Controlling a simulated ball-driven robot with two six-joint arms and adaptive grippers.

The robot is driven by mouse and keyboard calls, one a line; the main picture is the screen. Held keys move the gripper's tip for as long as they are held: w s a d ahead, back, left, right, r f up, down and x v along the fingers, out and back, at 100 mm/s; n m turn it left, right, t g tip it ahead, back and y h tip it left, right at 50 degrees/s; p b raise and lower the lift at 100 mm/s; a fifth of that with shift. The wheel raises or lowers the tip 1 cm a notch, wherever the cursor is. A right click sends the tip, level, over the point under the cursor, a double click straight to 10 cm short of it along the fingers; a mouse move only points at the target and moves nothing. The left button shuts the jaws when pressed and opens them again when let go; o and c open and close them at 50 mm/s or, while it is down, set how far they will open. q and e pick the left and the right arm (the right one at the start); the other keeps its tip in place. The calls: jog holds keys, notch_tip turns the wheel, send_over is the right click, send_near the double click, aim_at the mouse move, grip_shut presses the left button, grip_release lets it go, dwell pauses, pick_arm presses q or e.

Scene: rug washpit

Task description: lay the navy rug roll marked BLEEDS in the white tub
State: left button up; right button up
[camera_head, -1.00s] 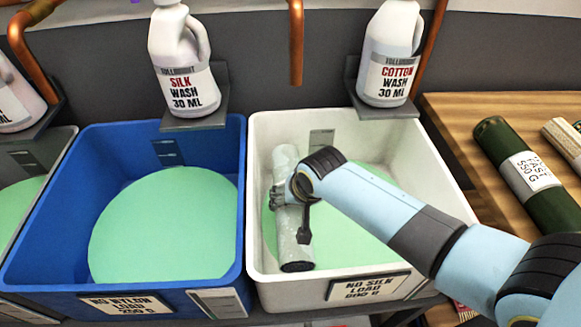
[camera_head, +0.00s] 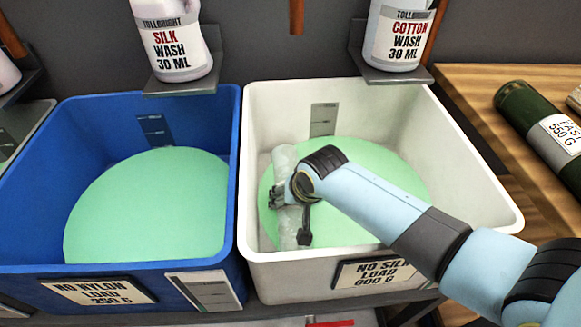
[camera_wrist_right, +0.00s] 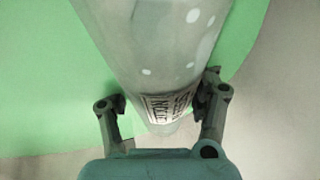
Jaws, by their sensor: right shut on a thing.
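My right gripper (camera_head: 280,194) is shut on a pale grey-green roll (camera_head: 284,160) with whitish spots, inside the white tub (camera_head: 468,185). The roll lies lengthwise along the tub's left side, over the round green area (camera_head: 350,160); its near end is hidden behind the front wall. In the right wrist view the roll (camera_wrist_right: 165,45) runs between both fingers (camera_wrist_right: 162,100), with a printed label on it that I cannot read. No roll looks navy and no BLEEDS marking is legible. My left gripper is out of view.
A blue tub (camera_head: 235,165) stands left of the white one. Bottles of silk wash (camera_head: 172,40) and cotton wash (camera_head: 400,35) sit on shelves behind the tubs. A dark green roll (camera_head: 530,110) lies on the wooden table (camera_head: 470,90) at right.

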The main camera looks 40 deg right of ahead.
dwell(0.6)
jog(key=o, duration=1.6)
jog(key=shift+f, duration=0.1)
jog(key=shift+c, duration=0.2)
jog(key=shift+o, duration=1.3)
jog(key=shift+s+f, duration=0.1)
